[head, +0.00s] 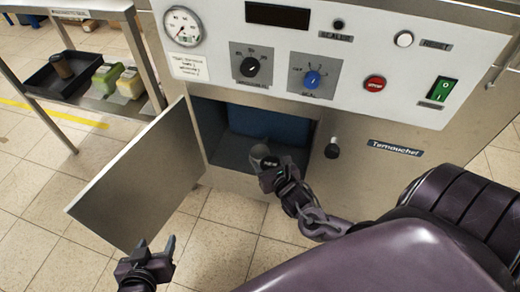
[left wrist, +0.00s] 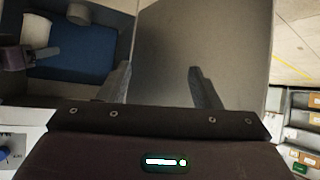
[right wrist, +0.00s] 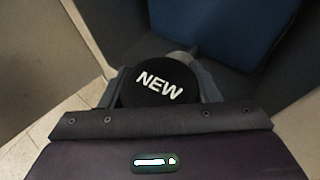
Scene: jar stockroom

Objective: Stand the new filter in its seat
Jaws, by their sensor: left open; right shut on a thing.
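The new filter (right wrist: 160,86) shows its round black cap marked NEW in the right wrist view. My right gripper (head: 268,168) is shut on it, with a finger on either side of the cap. It is at the mouth of the open compartment (head: 228,158) in the machine's front. A pale grey part shows just beyond the cap; I cannot tell whether it is filter body or seat. The seat is not clearly visible. My left gripper (head: 157,248) is open and empty, below the lower edge of the open door (head: 140,180).
The door swings out to the left of the compartment. A blue block or panel (head: 268,124) fills the compartment's back. A dark knob (head: 333,148) sticks out to the right of the opening. A metal shelf unit with a black tray (head: 62,77) stands at the left.

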